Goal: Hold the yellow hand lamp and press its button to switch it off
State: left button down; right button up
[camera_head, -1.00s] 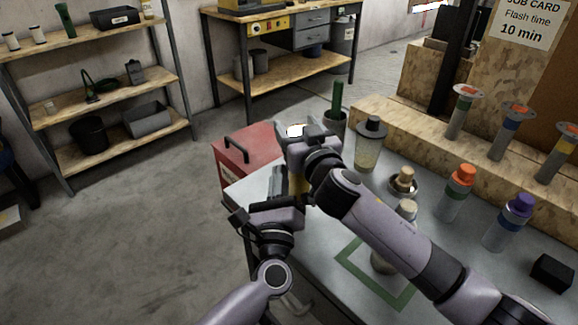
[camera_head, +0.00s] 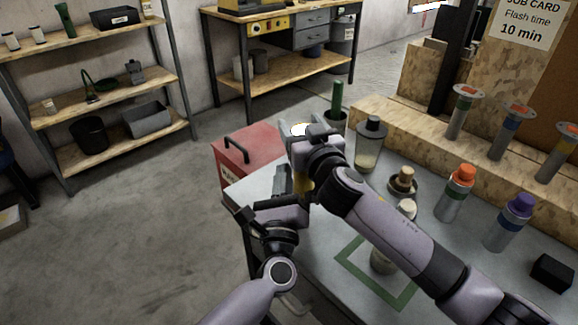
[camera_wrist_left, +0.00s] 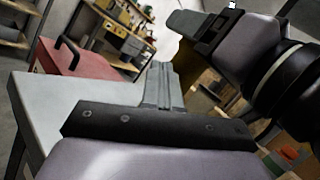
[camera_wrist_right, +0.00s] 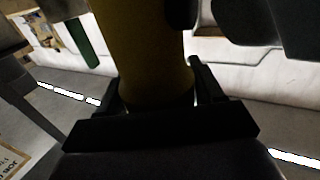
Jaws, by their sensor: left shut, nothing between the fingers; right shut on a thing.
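The yellow hand lamp (camera_head: 304,187) is held by my right gripper (camera_head: 302,155) above the near left corner of the grey table. Much of the lamp is hidden behind the right gripper and wrist in the head view, and a bright white patch shows at its top. In the right wrist view, the yellow body (camera_wrist_right: 150,45) stands between the right fingers. My left gripper (camera_head: 282,180) is shut and empty, just left of the lamp. In the left wrist view, its closed fingers (camera_wrist_left: 160,85) point up, with a yellow sliver of lamp beyond. I cannot see the lamp's button.
The grey table (camera_head: 325,235) carries a green square outline (camera_head: 350,268), an orange-capped bottle (camera_head: 456,195), a purple-capped bottle (camera_head: 509,225) and a black block (camera_head: 552,271). A red toolbox (camera_head: 248,155) stands behind the table's left end. Open floor lies to the left.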

pick_arm(q)
jog(key=shift+w+a+r, duration=0.1)
jog(key=shift+w+a, duration=0.05)
jog(key=shift+w, duration=0.05)
dwell(0.6)
jog(key=shift+s+a+r, duration=0.15)
jog(key=shift+s+a, duration=0.55)
jog(key=shift+s, duration=0.1)
jog(key=s+a, duration=0.3)
jog(key=shift+s+a, duration=0.15)
jog(key=shift+s, duration=0.15)
dwell(2.2)
